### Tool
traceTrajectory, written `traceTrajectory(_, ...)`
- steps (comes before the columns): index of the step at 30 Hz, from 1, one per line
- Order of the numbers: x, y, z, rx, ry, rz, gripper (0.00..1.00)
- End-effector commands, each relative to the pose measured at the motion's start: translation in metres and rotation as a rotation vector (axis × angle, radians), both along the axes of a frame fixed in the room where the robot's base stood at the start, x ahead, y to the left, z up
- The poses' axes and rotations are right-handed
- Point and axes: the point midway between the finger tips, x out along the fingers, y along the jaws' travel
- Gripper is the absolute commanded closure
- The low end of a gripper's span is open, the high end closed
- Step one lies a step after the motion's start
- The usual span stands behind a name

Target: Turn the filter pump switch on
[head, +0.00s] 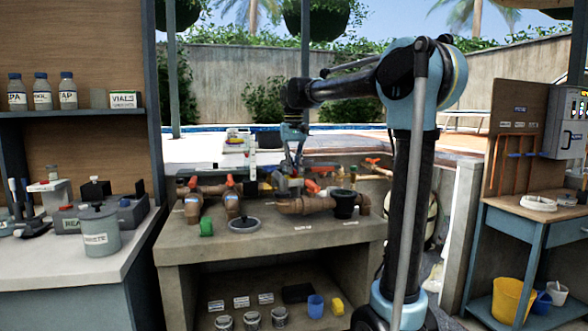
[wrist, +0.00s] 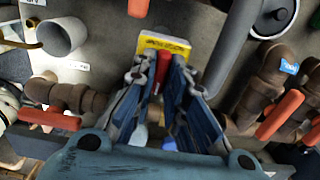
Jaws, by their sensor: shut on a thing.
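In the wrist view, a red lever (wrist: 172,60) stands out from a yellow plate (wrist: 160,43) with small dark lettering; it looks like the pump switch. My gripper (wrist: 163,72) has its two blue fingers on either side of the red lever, shut on it. The fingers hide the lever's lower part, and the lettering is too small to read. In the head view, my gripper (head: 291,174) points down at the back of the concrete pipe bench (head: 280,245). The switch cannot be made out clearly there.
Brown pipes (head: 305,204) with red-orange valve handles (head: 312,186) crowd the bench near my gripper. In the wrist view, a red handle (wrist: 48,118) lies left and another (wrist: 280,115) right of the fingers.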

Motion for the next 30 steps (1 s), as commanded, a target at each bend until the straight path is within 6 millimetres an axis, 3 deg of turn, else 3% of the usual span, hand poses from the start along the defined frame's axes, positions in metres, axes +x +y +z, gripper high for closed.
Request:
traceTrajectory(14,0.0018,-0.0011,-0.0008,-0.002,-0.004,-0.018,1.0)
traceTrajectory(15,0.0018,-0.0011,-0.0008,-0.002,-0.004,-0.018,0.84)
traceTrajectory(18,0.0013,-0.001,-0.0008,-0.001,-0.002,-0.017,0.67)
traceTrajectory(30,0.0001,-0.0004,0.0034,-0.001,0.0,-0.015,0.67)
